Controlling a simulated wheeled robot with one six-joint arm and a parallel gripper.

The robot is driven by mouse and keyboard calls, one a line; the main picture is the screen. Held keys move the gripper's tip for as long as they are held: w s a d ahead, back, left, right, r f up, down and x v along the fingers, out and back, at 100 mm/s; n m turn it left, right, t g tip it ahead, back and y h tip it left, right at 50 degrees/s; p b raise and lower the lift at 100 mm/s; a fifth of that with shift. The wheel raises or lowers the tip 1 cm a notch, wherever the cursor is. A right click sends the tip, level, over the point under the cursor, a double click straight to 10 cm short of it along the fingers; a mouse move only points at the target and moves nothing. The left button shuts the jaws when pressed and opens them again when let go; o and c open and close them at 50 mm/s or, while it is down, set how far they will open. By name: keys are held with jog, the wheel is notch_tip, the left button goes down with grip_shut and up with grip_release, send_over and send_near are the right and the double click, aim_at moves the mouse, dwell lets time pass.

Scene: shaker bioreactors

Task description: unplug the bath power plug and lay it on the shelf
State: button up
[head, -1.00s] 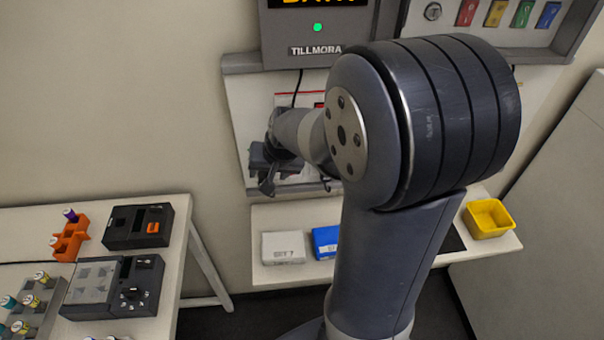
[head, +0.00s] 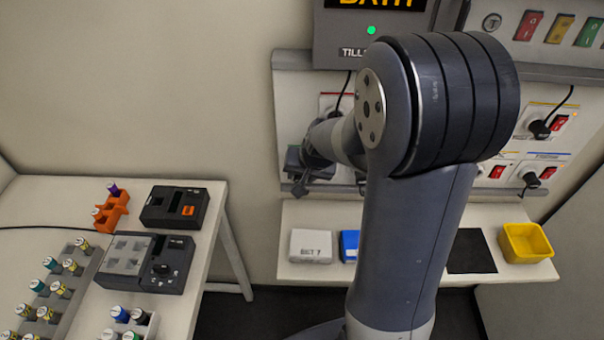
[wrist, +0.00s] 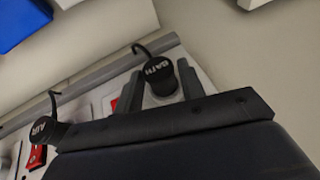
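The bath power plug (wrist: 160,72), a black round plug lettered BATH with a cord, shows in the wrist view. My gripper (wrist: 161,80) has one finger on each side of it. The fingers look open, with pale panel showing beside the plug; I see no clear contact. In the head view my gripper (head: 303,168) is at the lower left of the wall panel, and my arm hides the plug there. The white shelf (head: 325,216) lies below the panel.
The shelf holds a white box (head: 310,245), a blue box (head: 349,245), a black mat (head: 470,251) and a yellow bin (head: 526,242). Another plug, lettered AIR (wrist: 45,130), is left of my gripper in the wrist view. A bench (head: 215,215) with devices stands at left.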

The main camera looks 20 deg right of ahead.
jog(key=c, duration=0.7)
jog(key=shift+o, duration=0.2)
jog(key=shift+s, duration=0.15)
jog(key=shift+s+a, duration=0.2)
jog(key=shift+s, duration=0.2)
jog(key=shift+s+a, duration=0.15)
jog(key=shift+s, duration=0.3)
jog(key=shift+s+b, duration=0.25)
jog(key=shift+b, duration=0.05)
jog(key=shift+a, duration=0.1)
jog(key=shift+s+a, duration=0.2)
jog(key=shift+s, duration=0.55)
jog(key=shift+s+a, duration=0.2)
jog(key=shift+s, duration=0.5)
